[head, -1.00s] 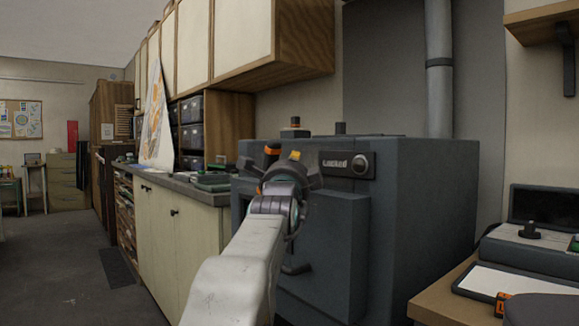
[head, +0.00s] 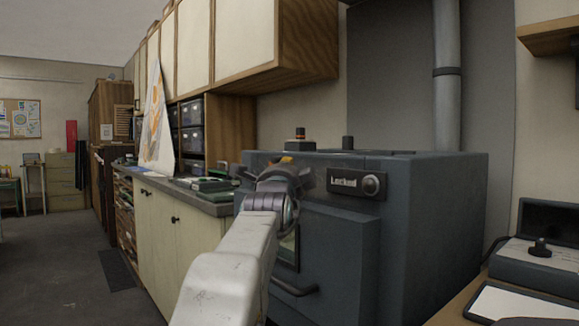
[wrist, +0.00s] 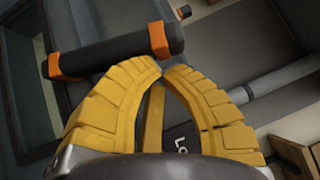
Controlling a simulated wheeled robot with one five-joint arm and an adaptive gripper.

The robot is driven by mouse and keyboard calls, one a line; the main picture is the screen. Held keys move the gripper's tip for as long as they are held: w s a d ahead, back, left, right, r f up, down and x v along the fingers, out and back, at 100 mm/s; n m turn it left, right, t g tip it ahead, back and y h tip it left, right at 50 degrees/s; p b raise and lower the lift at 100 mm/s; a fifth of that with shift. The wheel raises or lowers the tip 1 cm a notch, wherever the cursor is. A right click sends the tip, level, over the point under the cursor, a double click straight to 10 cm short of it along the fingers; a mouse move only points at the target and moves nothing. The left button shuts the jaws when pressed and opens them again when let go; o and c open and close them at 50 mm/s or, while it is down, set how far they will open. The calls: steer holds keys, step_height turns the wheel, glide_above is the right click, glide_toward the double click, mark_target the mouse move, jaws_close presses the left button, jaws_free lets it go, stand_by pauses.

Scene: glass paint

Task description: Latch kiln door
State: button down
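The dark blue-grey kiln (head: 435,220) stands ahead. Its front plate (head: 340,182) reads "Locked" and has a round knob (head: 373,186). The kiln door (head: 345,255) has a lower handle (head: 293,289) and a small window partly hidden by my arm. My gripper (head: 285,163) is in front of the kiln's upper left front. In the wrist view, the yellow fingers of my gripper (wrist: 160,70) meet at the tips with nothing seen between them. A dark bar handle with orange bands (wrist: 110,52) lies just beyond the tips; contact cannot be told.
A counter with cream cupboards (head: 180,235) runs to the left of the kiln. A wall cabinet (head: 250,40) hangs above it. A side table at the right holds a dark device (head: 540,268). The floor (head: 60,270) at the left is clear.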

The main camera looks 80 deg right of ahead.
steer(key=n+y+p, duration=0.1)
steer(key=p, duration=0.1)
steer(key=r+n+p, duration=0.1)
steer(key=p, duration=0.1)
steer(key=shift+w+d+y, duration=0.3)
steer(key=shift+w+y, duration=0.1)
steer(key=shift+s+a, duration=0.1)
